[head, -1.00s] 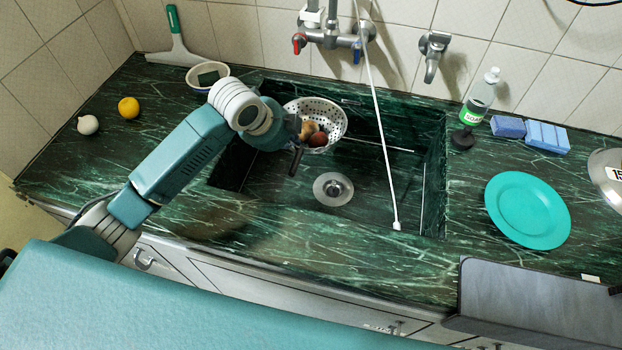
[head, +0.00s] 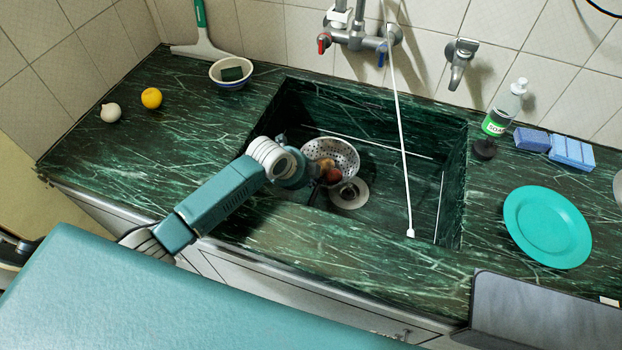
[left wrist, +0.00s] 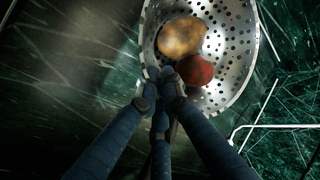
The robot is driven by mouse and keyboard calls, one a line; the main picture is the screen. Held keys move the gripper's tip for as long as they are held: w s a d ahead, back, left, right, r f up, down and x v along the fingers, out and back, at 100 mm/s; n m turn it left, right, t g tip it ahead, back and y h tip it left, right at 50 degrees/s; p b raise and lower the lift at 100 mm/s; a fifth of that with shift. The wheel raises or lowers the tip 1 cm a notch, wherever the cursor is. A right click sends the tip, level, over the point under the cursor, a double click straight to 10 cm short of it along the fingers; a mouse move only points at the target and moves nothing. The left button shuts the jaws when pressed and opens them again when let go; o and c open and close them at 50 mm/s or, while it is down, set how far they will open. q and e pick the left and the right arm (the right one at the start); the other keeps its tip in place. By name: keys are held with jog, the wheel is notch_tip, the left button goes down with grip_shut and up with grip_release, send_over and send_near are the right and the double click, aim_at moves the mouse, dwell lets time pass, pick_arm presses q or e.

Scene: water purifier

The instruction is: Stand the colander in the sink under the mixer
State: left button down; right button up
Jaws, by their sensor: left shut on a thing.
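The perforated metal colander (head: 345,152) is down inside the green marble sink (head: 425,175), toward its left side, partly covering the drain (head: 350,194). It holds a brownish-yellow round item (left wrist: 182,37) and a red one (left wrist: 198,71). My left gripper (head: 317,174) is shut on the colander's near-left rim; its fingers (left wrist: 161,84) meet there in the left wrist view. The colander (left wrist: 234,45) looks tilted there. I cannot tell whether its base touches the sink floor. The mixer (head: 356,38), with red and blue handles, is on the wall behind. My right gripper is out of view.
A thin white hose or rod (head: 402,130) hangs down across the sink, right of the colander. A white bowl (head: 231,73), onion (head: 110,112) and lemon (head: 151,98) are left. A soap bottle (head: 503,107), blue sponges (head: 553,146) and turquoise plate (head: 547,227) are right.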

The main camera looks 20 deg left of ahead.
pick_arm(q)
jog(key=c, duration=2.3)
grip_release()
jog(key=shift+f, duration=0.1)
jog(key=o, duration=0.4)
jog(key=shift+s+a+r, duration=0.1)
jog(key=shift+s+r, duration=0.05)
jog(key=shift+r, duration=0.35)
jog(key=p+v, duration=0.1)
jog(key=v, duration=1)
jog(key=shift+s+r, duration=0.1)
jog(key=shift+r, duration=0.05)
